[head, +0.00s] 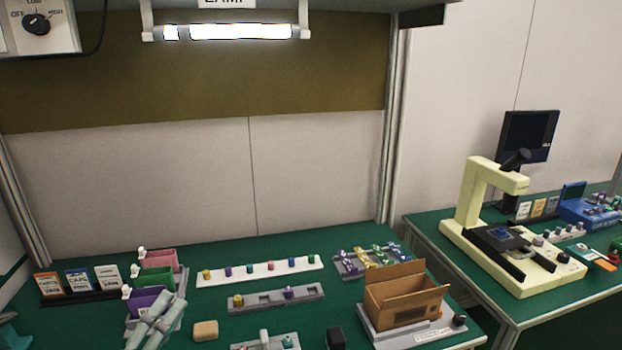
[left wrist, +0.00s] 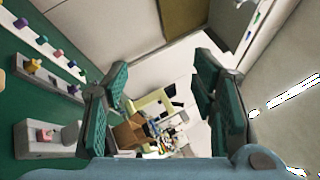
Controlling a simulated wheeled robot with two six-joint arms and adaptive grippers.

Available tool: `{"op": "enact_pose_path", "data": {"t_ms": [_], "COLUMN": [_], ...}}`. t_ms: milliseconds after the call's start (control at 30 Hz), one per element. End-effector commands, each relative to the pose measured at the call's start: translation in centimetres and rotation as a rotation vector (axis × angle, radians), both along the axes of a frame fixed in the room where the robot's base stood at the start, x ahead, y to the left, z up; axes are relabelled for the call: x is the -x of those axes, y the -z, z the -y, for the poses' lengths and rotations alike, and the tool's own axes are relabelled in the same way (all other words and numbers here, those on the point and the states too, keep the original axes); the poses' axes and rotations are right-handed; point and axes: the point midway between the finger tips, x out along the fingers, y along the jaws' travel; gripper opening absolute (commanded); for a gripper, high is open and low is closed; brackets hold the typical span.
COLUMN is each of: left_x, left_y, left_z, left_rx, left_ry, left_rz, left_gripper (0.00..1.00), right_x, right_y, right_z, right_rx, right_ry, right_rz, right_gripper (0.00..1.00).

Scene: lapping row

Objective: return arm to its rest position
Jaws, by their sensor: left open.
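My left gripper (head: 157,318) shows at the lower left of the head view, in front of the purple bin (head: 146,300) and partly covering it. In the left wrist view its two teal-padded fingers (left wrist: 155,108) stand well apart. Nothing is between them at close range; the wall and distant bench items show through the gap. The gripper is empty. My right gripper is in neither view.
Pink (head: 162,261) and green (head: 152,277) bins stand beyond the gripper. A tan block (head: 206,330), a white peg strip (head: 262,273), a grey rail (head: 262,304) and a cardboard box (head: 400,304) are to its right. Bare green mat lies between them.

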Motion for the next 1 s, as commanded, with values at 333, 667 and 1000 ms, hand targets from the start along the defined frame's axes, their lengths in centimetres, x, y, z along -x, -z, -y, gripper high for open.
{"op": "enact_pose_path", "data": {"t_ms": [333, 667, 1000], "left_x": [10.9, 24.9, 25.5], "left_y": [19.7, 27.3, 43.0], "left_z": [-6.5, -0.2, -2.2], "left_rx": [1.237, 1.605, 1.583], "left_ry": [-0.746, -1.199, -1.297], "left_rz": [-0.848, -1.335, -1.366], "left_gripper": [0.52, 0.52, 0.52], "right_x": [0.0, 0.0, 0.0], "right_y": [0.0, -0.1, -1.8], "right_z": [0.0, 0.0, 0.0], "right_rx": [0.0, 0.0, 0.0], "right_ry": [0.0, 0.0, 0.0], "right_rz": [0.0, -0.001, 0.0], "right_gripper": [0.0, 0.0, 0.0]}}
